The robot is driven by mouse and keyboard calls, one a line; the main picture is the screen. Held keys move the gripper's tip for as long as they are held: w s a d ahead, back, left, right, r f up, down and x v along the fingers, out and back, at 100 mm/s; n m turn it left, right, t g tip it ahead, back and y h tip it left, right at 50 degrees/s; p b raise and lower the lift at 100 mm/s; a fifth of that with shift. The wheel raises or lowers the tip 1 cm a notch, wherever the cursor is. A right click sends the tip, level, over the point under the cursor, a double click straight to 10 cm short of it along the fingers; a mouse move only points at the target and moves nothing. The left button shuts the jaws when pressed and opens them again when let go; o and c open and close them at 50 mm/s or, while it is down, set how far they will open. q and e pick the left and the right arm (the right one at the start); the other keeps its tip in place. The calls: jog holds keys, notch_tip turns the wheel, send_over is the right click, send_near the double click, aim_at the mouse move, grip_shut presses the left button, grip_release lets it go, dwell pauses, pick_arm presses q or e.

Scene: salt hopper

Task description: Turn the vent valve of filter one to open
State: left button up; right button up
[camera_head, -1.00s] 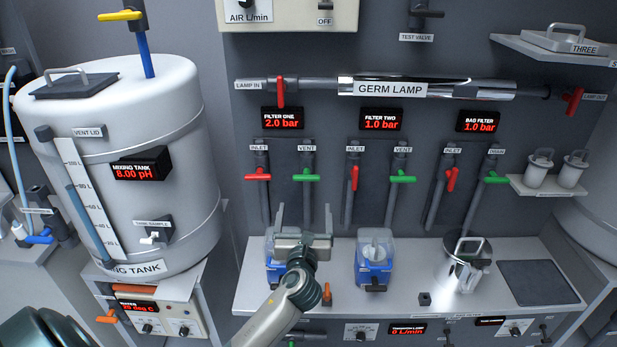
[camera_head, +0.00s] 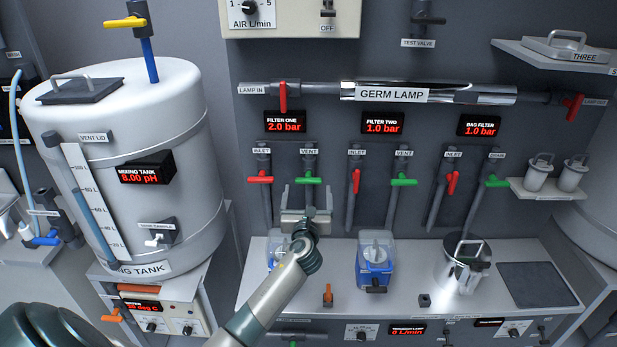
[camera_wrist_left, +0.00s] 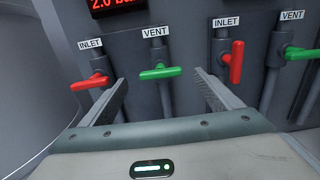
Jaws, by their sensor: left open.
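The vent valve of filter one has a green handle (camera_head: 309,181), under the VENT label and the FILTER ONE display (camera_head: 284,122) reading 2.0 bar. Its handle lies crosswise to its pipe. In the left wrist view the green handle (camera_wrist_left: 160,73) shows ahead, between the lines of the two fingers and beyond their tips. My left gripper (camera_head: 306,190) is open and empty just below the handle; it also shows in the left wrist view (camera_wrist_left: 160,85). I see no clear contact with the handle. My right gripper is not in view.
The red inlet handle (camera_head: 260,180) sits close to the left, crosswise. Filter two's red inlet handle (camera_head: 356,181) stands upright to the right, with its green vent handle (camera_head: 404,182) beyond. A blue filter unit (camera_head: 375,265) stands on the bench below. The germ lamp (camera_head: 425,93) runs above.

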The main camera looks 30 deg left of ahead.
aim_at(308, 181)
pick_arm(q)
jog(key=x, duration=0.7)
jog(key=shift+w+a+p, duration=0.1)
jog(key=shift+w+p, duration=0.15)
jog(key=shift+p, duration=0.15)
jog(key=c, duration=1.1)
